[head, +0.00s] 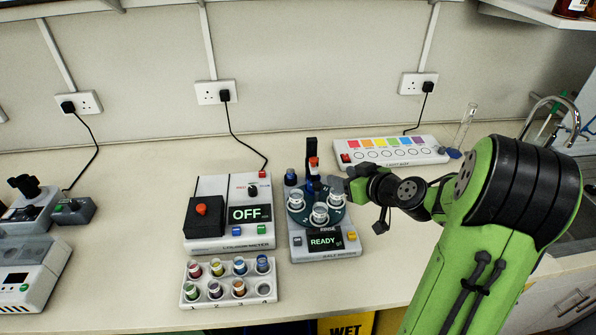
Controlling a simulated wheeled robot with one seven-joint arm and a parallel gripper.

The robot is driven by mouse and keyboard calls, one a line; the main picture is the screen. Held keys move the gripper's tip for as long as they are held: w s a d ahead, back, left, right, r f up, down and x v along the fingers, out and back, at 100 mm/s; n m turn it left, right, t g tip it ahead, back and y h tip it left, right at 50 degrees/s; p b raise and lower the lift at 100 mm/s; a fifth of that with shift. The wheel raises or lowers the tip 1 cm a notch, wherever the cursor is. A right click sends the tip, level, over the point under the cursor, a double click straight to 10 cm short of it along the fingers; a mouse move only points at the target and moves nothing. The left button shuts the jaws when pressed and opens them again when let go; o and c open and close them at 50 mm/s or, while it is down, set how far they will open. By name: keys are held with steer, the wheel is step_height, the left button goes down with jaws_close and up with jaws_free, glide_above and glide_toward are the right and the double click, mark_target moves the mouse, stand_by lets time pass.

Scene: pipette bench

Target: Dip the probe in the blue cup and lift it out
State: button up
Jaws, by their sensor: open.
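A grey machine (325,245) with a "READY" screen carries a dark round turntable (308,219) with several pale cups, one at the front (320,213) and one at the left (296,198). A dark upright post with a red part (313,164) stands at its back; I take this to be the probe's holder. A small blue patch (312,187) shows below it, but I cannot tell whether it is the probe tip or the blue cup. My gripper (350,188) is open at the turntable's right side, close to the right cup. Its fingers are small and partly hidden.
A colorimeter (228,238) reading "OFF" stands left of the machine. A white vial rack (216,302) is in front of it. A white panel with coloured squares (372,160) lies behind my arm. A small dark blue-capped bottle (291,177) stands beside the post.

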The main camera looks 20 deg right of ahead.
mark_target(315, 161)
steer(key=shift+m+t, duration=0.3)
steer(key=shift+t, duration=0.3)
steer(key=x, duration=0.5)
steer(key=d+p+x, duration=0.1)
steer(key=x, duration=0.4)
steer(key=d+p+x, duration=0.1)
steer(key=x, duration=0.5)
steer(key=shift+w+d+f, duration=0.2)
steer(key=shift+d+f, duration=0.05)
steer(key=shift+f, duration=0.2)
jaws_close()
